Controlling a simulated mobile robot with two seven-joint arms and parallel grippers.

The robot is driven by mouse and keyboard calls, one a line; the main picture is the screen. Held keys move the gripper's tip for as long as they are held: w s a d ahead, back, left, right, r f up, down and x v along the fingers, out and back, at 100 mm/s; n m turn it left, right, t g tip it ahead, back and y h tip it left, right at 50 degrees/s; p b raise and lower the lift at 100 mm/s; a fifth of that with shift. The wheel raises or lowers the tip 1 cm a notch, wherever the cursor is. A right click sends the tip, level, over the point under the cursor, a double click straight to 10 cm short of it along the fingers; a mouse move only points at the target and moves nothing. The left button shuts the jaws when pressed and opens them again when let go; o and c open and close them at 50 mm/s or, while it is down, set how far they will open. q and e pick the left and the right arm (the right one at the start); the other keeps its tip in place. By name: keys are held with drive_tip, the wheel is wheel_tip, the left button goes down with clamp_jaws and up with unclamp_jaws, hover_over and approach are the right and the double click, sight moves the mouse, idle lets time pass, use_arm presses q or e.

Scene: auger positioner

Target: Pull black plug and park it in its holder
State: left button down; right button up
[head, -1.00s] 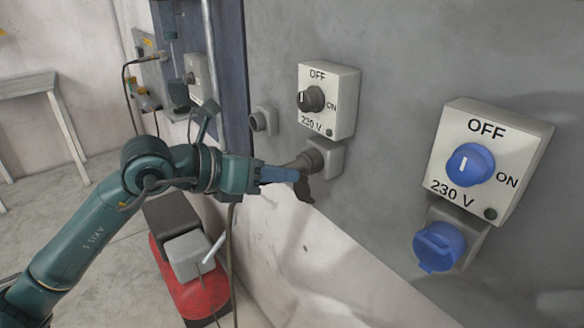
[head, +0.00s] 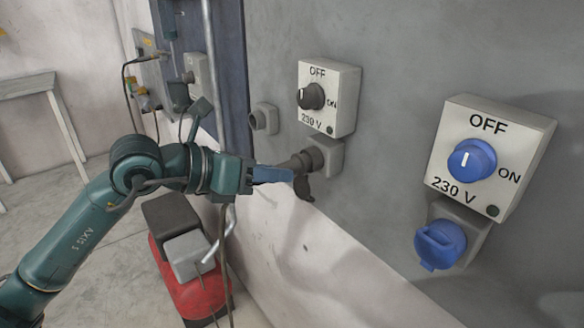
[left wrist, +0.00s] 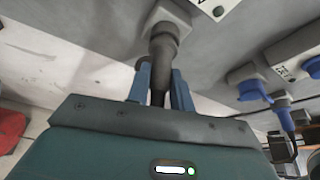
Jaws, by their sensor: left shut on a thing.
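The black plug (head: 292,163) is at the black socket (head: 316,158) under the middle switch box; its front end meets the socket, and I cannot tell how deep it sits. My left gripper (head: 290,174) is shut on the plug's rear part. In the left wrist view the plug (left wrist: 158,78) stands between the two blue fingers (left wrist: 160,88), with the socket (left wrist: 166,38) beyond it. A small grey round holder (head: 264,119) is on the wall, left of the switch box and above my gripper. My right gripper is not in view.
The middle switch box (head: 329,98) has a black knob. A second switch box (head: 488,160) with a blue knob and a blue-capped socket (head: 440,245) is at the right. A red machine (head: 195,290) stands below my arm. Wall between holder and switch box is clear.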

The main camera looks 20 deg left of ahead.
use_arm(q)
drive_tip(key=shift+s+a, duration=0.3)
drive_tip(key=shift+s, duration=0.05)
drive_tip(key=shift+s+a+b, duration=0.1)
drive_tip(key=shift+s+b, duration=0.1)
drive_tip(key=shift+b, duration=0.1)
drive_tip(key=shift+s+a+b, duration=0.7)
drive_tip(key=shift+s+b, duration=0.1)
drive_tip(key=shift+s, duration=0.1)
drive_tip(key=shift+s+a, duration=0.1)
drive_tip(key=shift+s, duration=0.05)
